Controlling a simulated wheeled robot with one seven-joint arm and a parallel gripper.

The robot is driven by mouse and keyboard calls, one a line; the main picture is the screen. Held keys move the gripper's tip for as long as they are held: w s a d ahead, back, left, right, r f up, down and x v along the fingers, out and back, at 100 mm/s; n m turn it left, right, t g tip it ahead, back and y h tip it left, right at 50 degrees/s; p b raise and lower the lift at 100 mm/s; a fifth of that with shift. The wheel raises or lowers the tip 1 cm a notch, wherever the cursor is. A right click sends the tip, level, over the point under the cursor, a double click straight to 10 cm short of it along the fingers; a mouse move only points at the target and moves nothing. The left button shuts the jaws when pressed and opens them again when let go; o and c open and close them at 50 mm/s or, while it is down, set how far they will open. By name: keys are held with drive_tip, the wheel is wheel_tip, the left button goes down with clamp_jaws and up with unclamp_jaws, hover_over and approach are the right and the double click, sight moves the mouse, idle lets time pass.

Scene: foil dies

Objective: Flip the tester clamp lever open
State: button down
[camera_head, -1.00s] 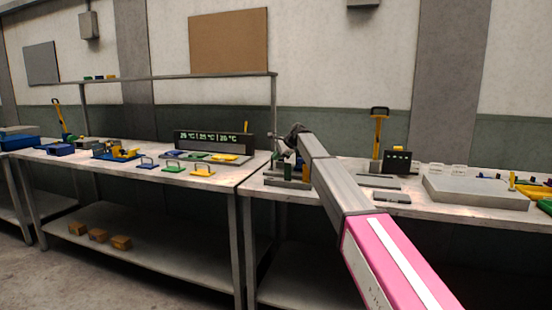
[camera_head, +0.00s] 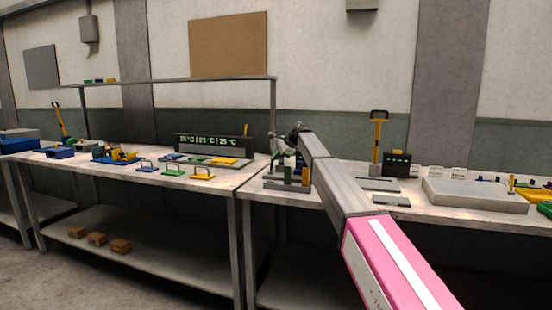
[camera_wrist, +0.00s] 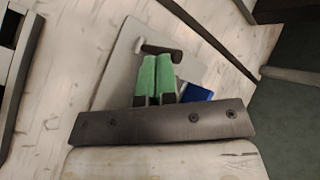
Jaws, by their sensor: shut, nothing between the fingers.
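My gripper (camera_wrist: 157,58) is shut and empty, its two green fingers side by side in the wrist view. A dark bar with a bent end (camera_wrist: 162,49) lies just past the fingertips, over a pale grey plate (camera_wrist: 118,75). The bar looks like a lever; I cannot tell whether the fingers touch it. A blue block (camera_wrist: 197,92) shows right of the fingers. In the head view my gripper (camera_head: 283,148) is small, above a fixture with green and yellow-brown posts (camera_head: 287,178) on the right bench. I cannot tell for sure which part is the tester clamp.
A tall yellow handle (camera_head: 378,140) stands beside a black box (camera_head: 398,163) on the right bench. A grey slab (camera_head: 475,195) lies farther right. The left bench (camera_head: 215,187) holds small handled plates and a display (camera_head: 213,142). A gap separates the benches.

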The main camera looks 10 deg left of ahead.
drive_tip(key=w+v, duration=0.1)
drive_tip(key=v, duration=0.8)
drive_tip(key=shift+d+r, duration=0.15)
drive_tip(key=shift+d, duration=0.05)
drive_tip(key=shift+w, duration=0.15)
